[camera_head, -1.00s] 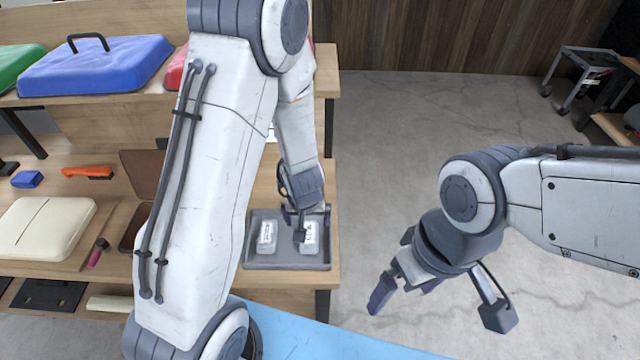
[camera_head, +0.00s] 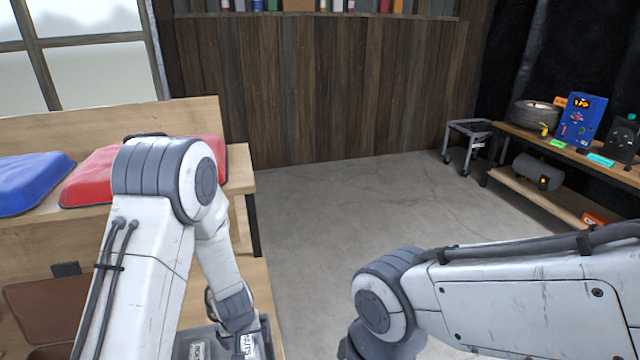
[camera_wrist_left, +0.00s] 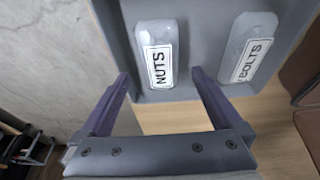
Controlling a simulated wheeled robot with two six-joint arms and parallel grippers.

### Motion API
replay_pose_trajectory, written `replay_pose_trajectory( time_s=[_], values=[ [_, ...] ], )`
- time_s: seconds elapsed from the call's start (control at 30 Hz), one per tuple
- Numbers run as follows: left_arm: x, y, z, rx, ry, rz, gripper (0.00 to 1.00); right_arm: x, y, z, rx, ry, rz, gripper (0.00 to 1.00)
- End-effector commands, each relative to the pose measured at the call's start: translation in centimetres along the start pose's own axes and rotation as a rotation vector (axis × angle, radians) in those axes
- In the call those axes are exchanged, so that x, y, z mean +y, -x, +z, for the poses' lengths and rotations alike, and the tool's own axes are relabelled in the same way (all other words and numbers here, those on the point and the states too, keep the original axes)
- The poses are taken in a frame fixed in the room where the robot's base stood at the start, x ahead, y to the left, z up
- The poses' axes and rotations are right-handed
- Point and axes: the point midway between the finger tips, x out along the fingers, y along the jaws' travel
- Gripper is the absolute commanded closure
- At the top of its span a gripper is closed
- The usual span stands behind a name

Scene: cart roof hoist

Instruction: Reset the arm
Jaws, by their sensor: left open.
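My left gripper (camera_wrist_left: 160,80) is open and empty in the left wrist view. Its two fingers point toward a grey tray (camera_wrist_left: 205,12) holding a grey box labelled NUTS (camera_wrist_left: 153,35) and a grey box labelled BOLTS (camera_wrist_left: 245,38). The NUTS box lies ahead between the fingertips, apart from them as far as I can see. In the head view, my left wrist hangs over the tray at the bottom edge, where the boxes are partly cut off. My right arm comes in from the right, and its gripper is below the picture.
The tray stands on a wooden shelf unit at left, with a red case (camera_head: 88,180) and a blue case (camera_head: 32,182) on its upper board. Open concrete floor lies in the middle. A small wheeled stand (camera_head: 468,145) and a loaded shelf (camera_head: 560,190) stand at right.

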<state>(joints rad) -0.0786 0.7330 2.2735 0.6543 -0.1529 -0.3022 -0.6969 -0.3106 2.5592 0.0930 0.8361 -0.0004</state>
Motion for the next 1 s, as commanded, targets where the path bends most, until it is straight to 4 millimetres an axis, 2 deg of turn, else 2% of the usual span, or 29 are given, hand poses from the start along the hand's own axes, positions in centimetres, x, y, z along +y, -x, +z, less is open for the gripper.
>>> replay_pose_trajectory(
  time_s=[0.1,0.47,0.63,0.8,0.87,1.0],
  values=[
    [0.0,0.6,-0.1,-0.002,-0.001,0.000,0.01,0.0,0.4,0.0,-0.001,0.000,0.000,0.01],
    [0.0,0.5,-0.1,-0.002,-0.001,0.000,0.01,0.0,0.3,0.0,-0.002,0.000,0.000,0.01],
    [0.0,-0.9,0.3,-0.002,-0.001,-0.001,0.01,0.1,-0.8,0.1,-0.002,0.000,0.000,0.01],
    [0.0,-3.6,1.2,-0.004,-0.003,-0.001,0.01,0.2,-2.7,0.2,-0.002,0.000,0.000,0.01],
    [0.0,-1.4,0.7,0.001,-0.001,0.001,0.01,0.1,-1.2,0.1,-0.003,0.000,0.000,0.01],
    [0.0,1.3,0.7,0.002,0.000,0.001,0.01,0.0,0.2,0.0,-0.001,0.000,0.000,0.01]
  ],
)
